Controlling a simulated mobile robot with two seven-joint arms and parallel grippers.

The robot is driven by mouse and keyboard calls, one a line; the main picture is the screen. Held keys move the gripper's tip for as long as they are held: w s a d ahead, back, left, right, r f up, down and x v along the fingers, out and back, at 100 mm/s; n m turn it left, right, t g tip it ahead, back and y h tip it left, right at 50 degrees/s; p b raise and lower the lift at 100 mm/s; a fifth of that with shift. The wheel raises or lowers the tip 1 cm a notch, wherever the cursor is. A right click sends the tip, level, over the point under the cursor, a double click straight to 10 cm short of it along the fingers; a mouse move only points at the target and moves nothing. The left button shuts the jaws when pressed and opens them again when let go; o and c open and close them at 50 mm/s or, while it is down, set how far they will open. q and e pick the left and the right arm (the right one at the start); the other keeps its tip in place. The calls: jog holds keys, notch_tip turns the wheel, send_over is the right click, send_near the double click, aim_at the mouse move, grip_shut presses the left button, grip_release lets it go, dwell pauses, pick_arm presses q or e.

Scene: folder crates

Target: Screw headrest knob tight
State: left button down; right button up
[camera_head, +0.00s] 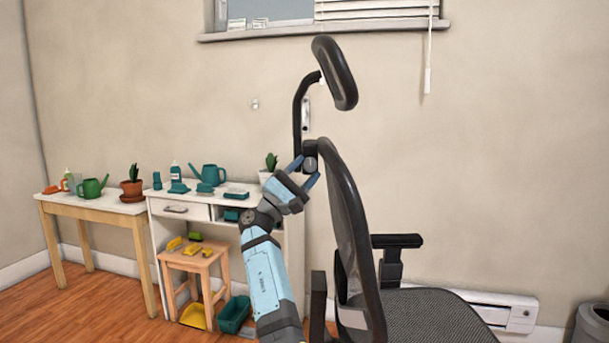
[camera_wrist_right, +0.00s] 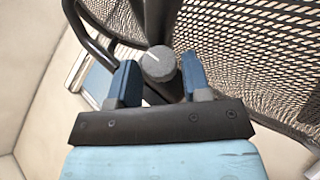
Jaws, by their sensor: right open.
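The black office chair (camera_head: 350,225) stands side-on in the head view, with its headrest (camera_head: 335,72) on a curved black stem above the backrest. The grey round headrest knob (camera_head: 310,164) is at the base of that stem, behind the top of the backrest. In the right wrist view the knob (camera_wrist_right: 158,65) has a light line on its face. My right gripper (camera_head: 308,172) is open, its blue fingers on either side of the knob. Small gaps seem to show between knob and fingers; contact is unclear. My left gripper is not in view.
A white desk (camera_head: 183,211) with teal items, a wooden table (camera_head: 95,208) with green watering can (camera_head: 91,187) and potted cactus (camera_head: 132,184), and a wooden stool (camera_head: 193,259) stand at left. A bin (camera_head: 597,325) is at far right.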

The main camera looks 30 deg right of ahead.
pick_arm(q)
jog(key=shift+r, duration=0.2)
pick_arm(e)
jog(key=shift+c, duration=0.2)
jog(key=c, duration=0.6)
jog(key=shift+m, duration=0.3)
jog(key=shift+w+r+m+g+y+p, duration=0.1)
jog(key=shift+r+m+g+y+p, duration=0.2)
jog(key=shift+g+y, duration=0.4)
pick_arm(q)
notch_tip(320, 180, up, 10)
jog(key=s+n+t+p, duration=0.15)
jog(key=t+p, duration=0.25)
jog(key=p, duration=0.4)
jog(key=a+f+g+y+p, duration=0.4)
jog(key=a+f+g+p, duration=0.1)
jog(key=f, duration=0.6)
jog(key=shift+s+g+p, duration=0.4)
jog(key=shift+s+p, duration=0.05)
jog(key=shift+p, duration=0.05)
pick_arm(e)
jog(key=shift+a+r+m+t+y, duration=0.2)
jog(key=shift+m+y, duration=0.85)
jog(key=shift+y, duration=0.9)
jog(key=shift+d+r+m+t+y, duration=0.25)
jog(key=shift+m+y, duration=0.75)
jog(key=shift+y, duration=1)
jog(key=shift+a+r+m+t+y, duration=0.1)
jog(key=shift+a+r+m+y, duration=0.15)
jog(key=shift+m+y, duration=1.25)
